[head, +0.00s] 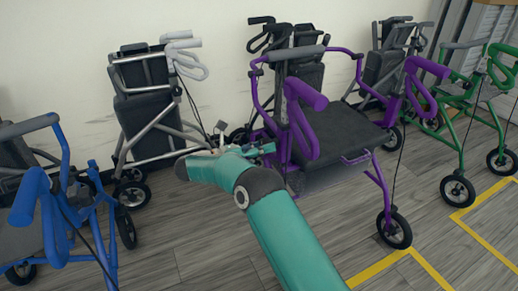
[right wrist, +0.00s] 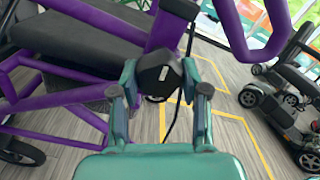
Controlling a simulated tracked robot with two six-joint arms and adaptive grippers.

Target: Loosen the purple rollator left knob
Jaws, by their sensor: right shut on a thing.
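The purple rollator (head: 378,182) stands unfolded by the wall in the head view, with a dark seat and purple handles. Its left knob (right wrist: 160,77) is black and sits on the purple upright tube in the right wrist view. My right gripper (right wrist: 160,88) has one teal finger on each side of the knob and is shut on it. In the head view my right gripper (head: 264,149) reaches the near side of the rollator frame, and I cannot make out the knob there. My left gripper is not in view.
A folded grey rollator (head: 148,112) stands left of the purple one, and a blue rollator (head: 62,208) at the far left. A green rollator (head: 462,130) stands at the right. Yellow floor lines (head: 432,271) mark the front right. A dark scooter (right wrist: 268,97) shows in the wrist view.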

